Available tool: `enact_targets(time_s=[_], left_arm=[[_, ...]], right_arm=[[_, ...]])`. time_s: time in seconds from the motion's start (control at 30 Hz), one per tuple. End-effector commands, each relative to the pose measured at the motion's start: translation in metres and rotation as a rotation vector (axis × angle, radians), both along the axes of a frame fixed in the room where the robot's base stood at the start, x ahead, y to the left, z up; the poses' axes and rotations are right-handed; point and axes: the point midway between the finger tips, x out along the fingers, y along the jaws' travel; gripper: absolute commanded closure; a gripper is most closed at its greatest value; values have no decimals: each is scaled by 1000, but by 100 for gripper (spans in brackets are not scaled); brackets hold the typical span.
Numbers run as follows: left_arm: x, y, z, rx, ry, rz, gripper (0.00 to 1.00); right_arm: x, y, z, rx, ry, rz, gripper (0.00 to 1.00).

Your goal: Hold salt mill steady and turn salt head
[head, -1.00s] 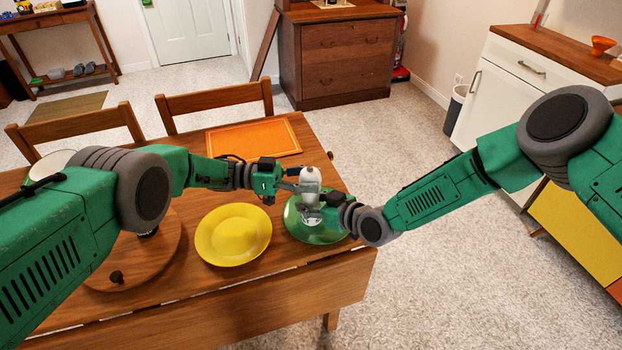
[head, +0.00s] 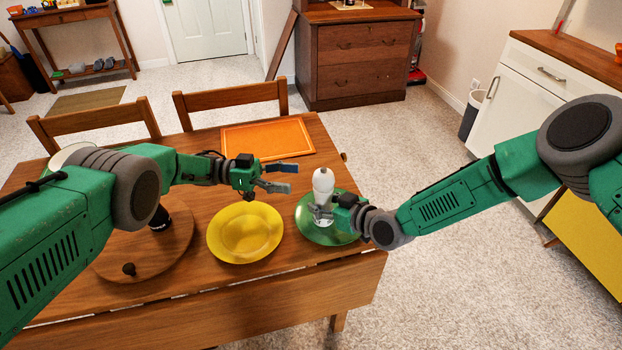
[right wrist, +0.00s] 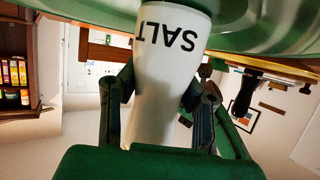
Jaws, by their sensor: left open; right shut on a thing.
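The salt mill (head: 323,183) has a white head and stands upright over the green plate (head: 310,232) at the table's right end. In the right wrist view the mill (right wrist: 165,75) shows upside down, with the word SALT on its body. My right gripper (head: 324,212) is shut on the mill's lower body, one finger on each side. My left gripper (head: 290,178) is open and empty, to the left of the mill's head and apart from it.
A yellow plate (head: 245,232) lies left of the green plate. An orange board (head: 268,138) lies behind. A round wooden board (head: 110,262) with a dark mill (head: 160,217) is at the left. Two chairs stand behind the table.

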Motion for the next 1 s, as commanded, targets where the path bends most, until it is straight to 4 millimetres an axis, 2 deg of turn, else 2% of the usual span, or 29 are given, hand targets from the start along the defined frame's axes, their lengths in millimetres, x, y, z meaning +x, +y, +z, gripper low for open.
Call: enact_targets(time_s=[0.03, 0.1, 0.23, 0.7, 0.87, 1.0], left_arm=[[1, 10, -2, 1, 1, 2, 36], [3, 20, -2, 1, 0, 2, 36], [4, 32, -3, 0, 1, 1, 36], [6, 36, -2, -7, 2, 14, 36], [14, 40, 1, -60, 6, 115, 36], [23, 45, 3, -133, 13, 287, 36]], right_arm=[[-4, -1, -7, -7, 14, 3, 100], [-4, -1, -7, -7, 14, 3, 100], [-4, -1, -7, -6, 14, 3, 100], [-4, -1, -7, -7, 13, 3, 100], [-4, -1, -6, -7, 13, 3, 100], [-4, -1, -6, -7, 12, 3, 100]])
